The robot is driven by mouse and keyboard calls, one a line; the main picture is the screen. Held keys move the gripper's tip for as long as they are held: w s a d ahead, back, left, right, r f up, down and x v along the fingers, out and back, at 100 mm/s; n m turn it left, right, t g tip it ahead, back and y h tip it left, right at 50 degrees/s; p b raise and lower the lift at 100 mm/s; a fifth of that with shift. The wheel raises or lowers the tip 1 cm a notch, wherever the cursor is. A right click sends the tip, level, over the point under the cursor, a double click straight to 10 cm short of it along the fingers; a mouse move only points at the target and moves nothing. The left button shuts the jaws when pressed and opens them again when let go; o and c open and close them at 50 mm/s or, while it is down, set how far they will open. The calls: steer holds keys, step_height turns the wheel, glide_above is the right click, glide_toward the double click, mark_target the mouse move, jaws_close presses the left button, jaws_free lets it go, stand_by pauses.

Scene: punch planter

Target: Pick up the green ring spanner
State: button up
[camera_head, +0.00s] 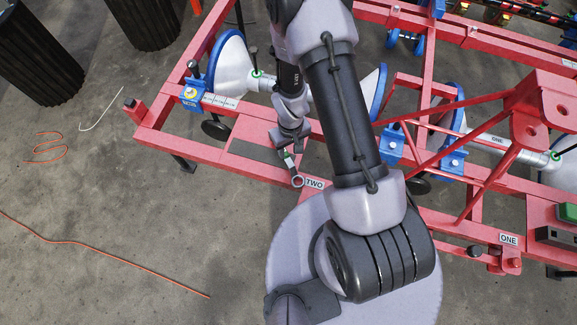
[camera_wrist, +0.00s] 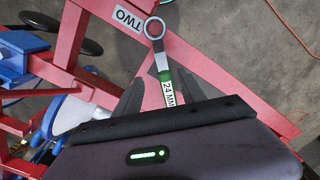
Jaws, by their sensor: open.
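The green ring spanner shows in the wrist view (camera_wrist: 162,60). It has a grey ring end, a dark shank and a green band beside a white "24 MM" label. My gripper (camera_head: 289,147) is open just over the handle. In the wrist view my gripper (camera_wrist: 160,88) has one dark finger on each side of the handle. The handle's far end is hidden behind the gripper body. I cannot tell whether a finger touches it.
The red planter frame (camera_head: 180,141) surrounds the spot, with blue clamps (camera_head: 192,96) and white cones with blue rims (camera_head: 231,62) close by. A green button box (camera_head: 567,213) is at the right. Open concrete floor lies to the left.

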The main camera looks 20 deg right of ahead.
mark_target(289, 161)
step_height(289, 161, down, 5)
steer(key=shift+b, duration=0.6)
steer(key=f, duration=0.1)
steer(key=f+b, duration=0.1)
steer(key=f, duration=0.1)
steer(key=f+b, duration=0.1)
steer(key=f, duration=0.1)
steer(key=shift+s+a+f, duration=0.1)
steer(key=shift+a+f, duration=0.05)
steer(key=shift+a, duration=0.1)
steer(key=shift+c, duration=1.1)
jaws_close()
